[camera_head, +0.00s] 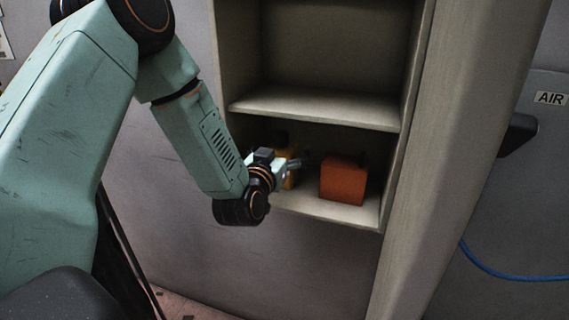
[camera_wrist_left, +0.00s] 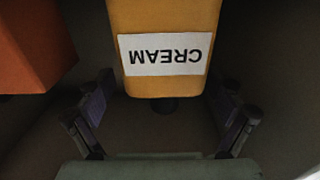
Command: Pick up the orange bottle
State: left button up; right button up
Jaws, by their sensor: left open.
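The orange bottle (camera_head: 291,180) stands on the lower shelf, partly hidden behind my left gripper (camera_head: 290,163), with its dark cap showing above. In the left wrist view the yellow-orange bottle (camera_wrist_left: 165,18) appears upside down, with a white label reading CREAM and a dark cap towards the gripper's palm. My left gripper (camera_wrist_left: 165,98) is open, one finger on each side of the bottle's cap end. Gaps show between the fingers and the bottle, and contact cannot be made out. My right gripper is in neither view.
A red-orange box (camera_head: 343,178) stands right of the bottle on the lower shelf (camera_head: 318,208); it also shows at upper left in the left wrist view (camera_wrist_left: 30,45). The upper shelf (camera_head: 315,108) is empty. Side walls bound the cubby, and a blue hose (camera_head: 500,274) hangs at right.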

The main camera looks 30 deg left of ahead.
pick_arm(q)
jog(key=shift+w+a, duration=0.1)
jog(key=shift+w, duration=0.1)
jog(key=shift+s+a+r, duration=0.1)
jog(key=shift+s+a, duration=0.05)
jog(key=shift+a, duration=0.2)
jog(key=shift+w+d, duration=0.25)
jog(key=shift+w, duration=0.05)
jog(key=c, duration=0.5)
jog(key=shift+s+a, duration=0.2)
jog(key=shift+s, duration=0.05)
jog(key=c, duration=0.6)
jog(key=shift+w+d, duration=0.15)
jog(key=shift+w, duration=0.1)
jog(key=shift+c, duration=1.3)
